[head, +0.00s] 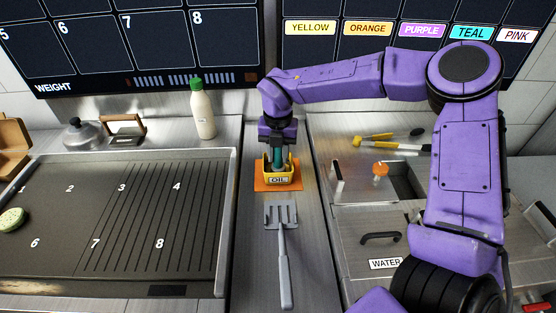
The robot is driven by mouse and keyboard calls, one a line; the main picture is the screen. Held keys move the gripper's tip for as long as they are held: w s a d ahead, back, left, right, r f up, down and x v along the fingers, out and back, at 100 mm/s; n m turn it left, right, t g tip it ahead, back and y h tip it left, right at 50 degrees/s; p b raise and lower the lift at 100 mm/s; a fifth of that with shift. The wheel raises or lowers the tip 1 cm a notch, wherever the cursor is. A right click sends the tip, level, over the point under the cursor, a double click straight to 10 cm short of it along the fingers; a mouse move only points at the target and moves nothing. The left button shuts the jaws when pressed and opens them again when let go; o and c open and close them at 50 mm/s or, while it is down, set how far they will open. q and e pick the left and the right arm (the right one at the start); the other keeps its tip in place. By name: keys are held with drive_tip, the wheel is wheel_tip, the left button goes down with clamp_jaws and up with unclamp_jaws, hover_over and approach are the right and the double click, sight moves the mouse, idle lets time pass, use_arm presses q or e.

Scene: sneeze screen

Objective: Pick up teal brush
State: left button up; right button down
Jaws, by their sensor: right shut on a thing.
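The teal brush (277,157) stands upright in a yellow container labelled OIL (279,180), its lower end hidden inside. My right gripper (277,143) is directly above the container, pointing down and shut on the brush's upper part. The fingers are small and partly dark in the head view. My left gripper is not in view.
The container sits on an orange mat (261,186). A spatula (284,255) lies in front of it. A numbered griddle (120,220) is at left, with a white bottle (203,110) behind. A WATER-labelled lid (360,225) and yellow-handled tools (385,142) are at right.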

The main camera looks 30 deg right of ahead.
drive_tip(key=shift+r, duration=0.1)
drive_tip(key=shift+w+r+b, duration=0.1)
drive_tip(key=shift+r+b, duration=0.2)
drive_tip(key=shift+b, duration=0.05)
drive_tip(key=a+r+b, duration=0.5)
drive_tip(key=a+r, duration=0.7)
drive_tip(key=a, duration=0.2)
drive_tip(key=shift+w+r, duration=0.15)
drive_tip(key=shift+w, duration=0.1)
